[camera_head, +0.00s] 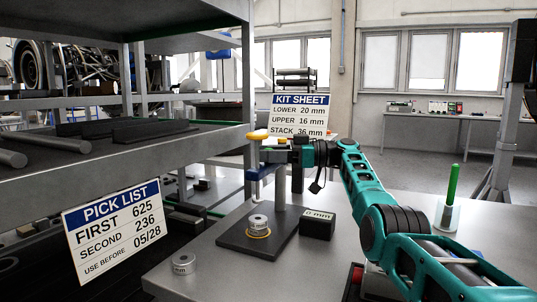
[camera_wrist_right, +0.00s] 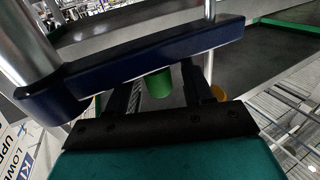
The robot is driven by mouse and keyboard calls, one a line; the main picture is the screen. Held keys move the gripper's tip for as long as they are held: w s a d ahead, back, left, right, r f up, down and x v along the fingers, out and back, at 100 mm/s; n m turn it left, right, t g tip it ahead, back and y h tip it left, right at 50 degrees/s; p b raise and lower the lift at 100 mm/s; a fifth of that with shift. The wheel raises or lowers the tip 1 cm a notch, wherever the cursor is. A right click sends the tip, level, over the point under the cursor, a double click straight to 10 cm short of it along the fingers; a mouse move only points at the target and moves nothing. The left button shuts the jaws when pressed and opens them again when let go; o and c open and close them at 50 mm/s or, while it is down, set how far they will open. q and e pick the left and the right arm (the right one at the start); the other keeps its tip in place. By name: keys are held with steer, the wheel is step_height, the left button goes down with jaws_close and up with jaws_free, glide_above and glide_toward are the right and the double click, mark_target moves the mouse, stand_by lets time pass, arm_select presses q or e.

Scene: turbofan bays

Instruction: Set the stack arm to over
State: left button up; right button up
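The gauge stand has a dark base plate (camera_head: 238,240), a metal column (camera_head: 281,190) and a blue arm (camera_head: 264,172), with a yellow cap (camera_head: 258,136) above it. A metal ring-shaped piece (camera_head: 258,222) sits on the base inside a yellow ring, below the arm. My right gripper (camera_head: 291,146) is beside the column top. In the right wrist view the blue arm (camera_wrist_right: 150,62) crosses in front of the two black fingers (camera_wrist_right: 158,98), which stand apart. A green cylinder (camera_wrist_right: 158,83) shows between them; contact is unclear. My left gripper is not in view.
A box reading 0 mm (camera_head: 317,224) stands right of the base. A loose metal piece (camera_head: 183,264) lies at the table's front left. The kit sheet (camera_head: 300,115) is behind, reading STACK 36 mm. A pick list (camera_head: 115,232) hangs on the left shelf. A green rod (camera_head: 452,185) stands right.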

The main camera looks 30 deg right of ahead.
steer(key=v, duration=0.7)
steer(key=shift+s+d+p, duration=0.2)
steer(key=shift+p, duration=0.1)
stand_by(0.3)
